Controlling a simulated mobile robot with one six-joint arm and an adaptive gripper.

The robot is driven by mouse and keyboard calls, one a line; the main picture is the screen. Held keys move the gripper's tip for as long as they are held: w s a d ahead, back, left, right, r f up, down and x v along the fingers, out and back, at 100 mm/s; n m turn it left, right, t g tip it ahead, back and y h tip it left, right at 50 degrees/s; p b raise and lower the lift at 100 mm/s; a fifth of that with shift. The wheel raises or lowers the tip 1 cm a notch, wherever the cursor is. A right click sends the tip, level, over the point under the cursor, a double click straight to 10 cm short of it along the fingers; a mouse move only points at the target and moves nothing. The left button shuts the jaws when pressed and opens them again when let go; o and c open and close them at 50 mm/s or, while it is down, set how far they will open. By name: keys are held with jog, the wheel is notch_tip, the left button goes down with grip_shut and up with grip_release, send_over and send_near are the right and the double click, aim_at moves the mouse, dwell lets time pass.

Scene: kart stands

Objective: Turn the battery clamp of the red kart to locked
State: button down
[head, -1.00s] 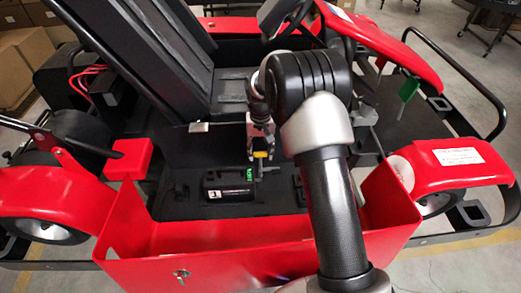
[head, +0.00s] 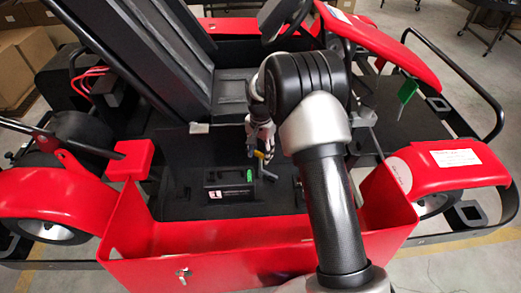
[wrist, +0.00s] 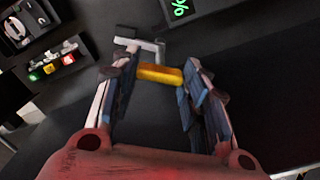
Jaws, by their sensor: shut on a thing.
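The battery clamp shows as a grey bent lever with a yellow grip (wrist: 160,73) in the wrist view. My gripper (wrist: 155,80) is shut on this yellow grip, which spans between its two fingers. The battery's green percent display (wrist: 179,8) shows at the top of the wrist view. The clamp's base is mostly hidden.
The black seat (head: 170,60) and steering wheel (head: 275,15) lie behind. A small panel with green, yellow and red buttons (wrist: 52,63) is at the wrist view's left. A green tag (head: 407,90) hangs at the right.

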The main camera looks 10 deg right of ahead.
jog(key=m, duration=0.5)
jog(key=shift+m+p, duration=0.3)
jog(key=m, duration=0.5)
jog(key=shift+m, duration=0.4)
jog(key=c, duration=0.9)
grip_release()
jog(key=shift+r, duration=0.1)
jog(key=shift+r, duration=3.95)
